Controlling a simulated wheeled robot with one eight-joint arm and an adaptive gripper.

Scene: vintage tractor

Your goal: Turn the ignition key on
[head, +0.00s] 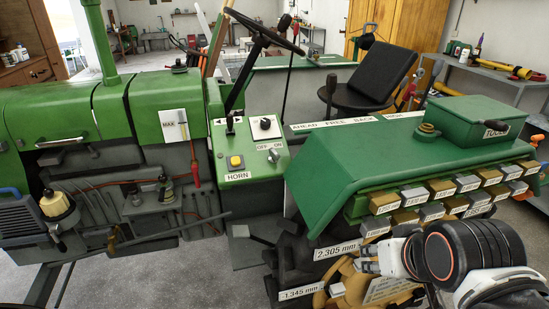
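The ignition key (273,156) appears to be the small grey piece on the green control panel (236,165), beside the OFF label. It is small, and I cannot tell its turn angle clearly. A black knob on a white plate (265,126) sits just above it, and a yellow HORN button (235,161) is to its left. My gripper (367,259) is at the lower right, in front of the green fender and well apart from the panel. Its pale fingers point left; whether they are open or shut is unclear. I see nothing held in it.
The green fender (355,160) with its rows of labelled blocks (420,205) stands between my gripper and the panel. A steering wheel (262,32) is above the panel and a black seat (375,80) is behind. A lever (183,125) is at the left beside MAX.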

